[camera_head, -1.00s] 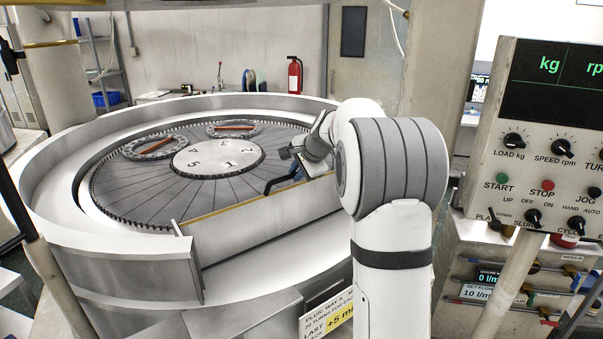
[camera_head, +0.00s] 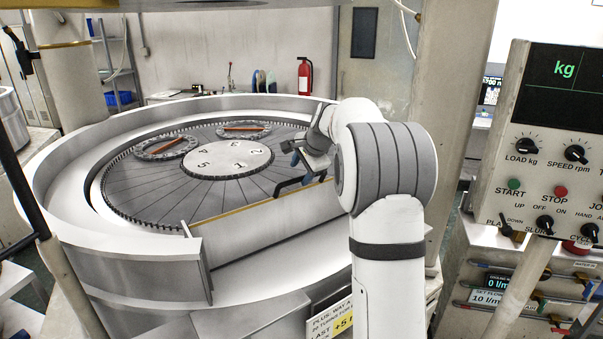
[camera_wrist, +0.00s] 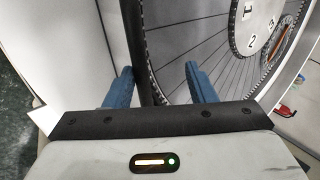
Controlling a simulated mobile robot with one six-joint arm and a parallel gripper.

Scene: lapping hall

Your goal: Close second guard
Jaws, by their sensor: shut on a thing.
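The guard (camera_head: 270,232) is a pale panel with a yellowish top edge, standing across the near side of the round lapping machine (camera_head: 60,185). In the wrist view a pale panel (camera_wrist: 82,50) lies left of my fingers. My gripper (camera_head: 288,184) is at the panel's top edge, towards its right end, with its blue fingers pointing down and left. In the wrist view my gripper (camera_wrist: 158,88) has a finger on each side of a dark bar (camera_wrist: 146,88), which it holds. The bar looks like part of the guard, but my forearm and wrist hide the panel's right end.
The segmented plate (camera_head: 165,195) carries rings (camera_head: 166,147) and a numbered centre disc (camera_head: 228,158). The control panel (camera_head: 550,140) stands at the right, beside a beige column (camera_head: 440,100). A sign (camera_head: 338,318) hangs low in front. A dark post (camera_head: 22,195) crosses the left side.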

